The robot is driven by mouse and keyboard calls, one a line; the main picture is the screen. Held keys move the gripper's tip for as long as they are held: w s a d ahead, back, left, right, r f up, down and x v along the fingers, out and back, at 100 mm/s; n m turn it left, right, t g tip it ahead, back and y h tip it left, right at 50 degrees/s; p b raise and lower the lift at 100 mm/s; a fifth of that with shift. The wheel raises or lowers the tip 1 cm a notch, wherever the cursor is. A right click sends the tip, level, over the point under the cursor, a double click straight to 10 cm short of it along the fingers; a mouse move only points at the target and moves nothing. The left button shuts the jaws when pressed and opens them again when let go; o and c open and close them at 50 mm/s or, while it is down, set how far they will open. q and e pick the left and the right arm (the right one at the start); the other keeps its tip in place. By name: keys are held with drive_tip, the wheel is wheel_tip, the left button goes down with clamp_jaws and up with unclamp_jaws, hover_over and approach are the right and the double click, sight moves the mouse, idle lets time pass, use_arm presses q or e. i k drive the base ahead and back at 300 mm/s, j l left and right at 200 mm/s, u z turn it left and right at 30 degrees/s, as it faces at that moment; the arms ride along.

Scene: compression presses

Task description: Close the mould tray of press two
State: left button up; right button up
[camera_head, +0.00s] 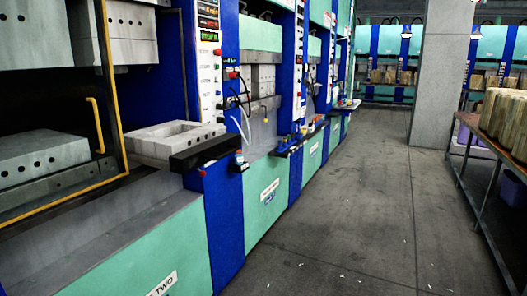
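Press two (140,245) fills the left side, with a green front panel whose label reads "TWO", partly cut off by the bottom edge. A light grey mould tray (150,146) with a rectangular recess sits in its bay, left of the blue column. A grey upper mould block (130,30) with holes hangs above it, with a clear gap between. Another grey block (45,160) with holes lies further left, behind a yellow-edged frame. I cannot tell how far the tray is pulled out. Neither of my grippers is in view.
A dark ledge (205,152) juts from the blue column below the control panel (208,60). More presses (268,190) line the left side. A table (490,150) with wooden pieces stands right, near a grey pillar (436,80). The floor (350,220) between is clear.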

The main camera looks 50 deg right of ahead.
sight(180, 147)
drive_tip(key=z, duration=1.25)
